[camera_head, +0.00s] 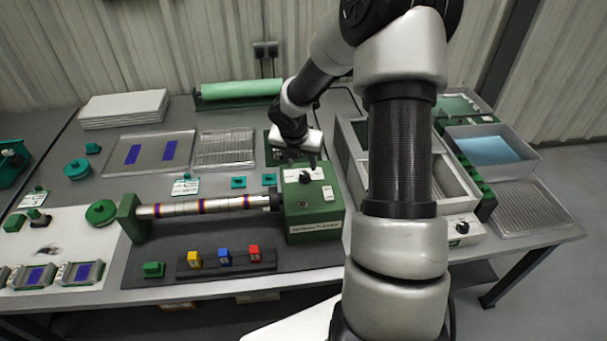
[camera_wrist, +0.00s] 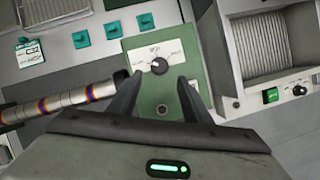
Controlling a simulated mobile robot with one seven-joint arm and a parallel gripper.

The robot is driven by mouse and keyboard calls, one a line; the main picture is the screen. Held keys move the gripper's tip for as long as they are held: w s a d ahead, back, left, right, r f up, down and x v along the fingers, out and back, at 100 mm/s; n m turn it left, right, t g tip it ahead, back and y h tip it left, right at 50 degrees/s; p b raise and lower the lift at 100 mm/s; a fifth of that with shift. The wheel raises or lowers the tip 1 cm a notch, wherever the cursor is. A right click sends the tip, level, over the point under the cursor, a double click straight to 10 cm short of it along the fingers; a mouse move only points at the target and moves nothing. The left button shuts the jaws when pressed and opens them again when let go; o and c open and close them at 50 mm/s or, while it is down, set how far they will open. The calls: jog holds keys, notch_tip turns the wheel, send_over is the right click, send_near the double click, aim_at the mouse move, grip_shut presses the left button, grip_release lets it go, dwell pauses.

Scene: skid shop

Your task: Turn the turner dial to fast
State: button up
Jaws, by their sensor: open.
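The turner is a green box (camera_head: 315,226) at the right end of a banded metal roller (camera_head: 205,206). The roller also shows at the left of the wrist view (camera_wrist: 62,104). The turner dial is a black knob (camera_wrist: 159,66) on a white, lettered plate on the box top; it also shows in the head view (camera_head: 304,177). The lettering and the dial's exact setting are too small to read surely. My gripper (camera_wrist: 158,78) is open and empty above the box. Its fingertips appear either side of the knob's near side, and I cannot tell any contact.
A round button (camera_wrist: 162,110) lies on the box top, between the fingers in the wrist view. A grey unit with a green switch (camera_wrist: 270,96) and another black knob (camera_wrist: 299,90) stands to the right. Small coloured blocks (camera_head: 225,256) sit in front of the roller.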

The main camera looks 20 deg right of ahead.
aim_at(304, 175)
jog(key=x, duration=0.7)
jog(key=shift+w+f+b, duration=0.1)
jog(key=shift+f+b, duration=0.2)
jog(key=shift+b, duration=0.1)
jog(key=c, duration=1.1)
jog(key=shift+o, duration=0.2)
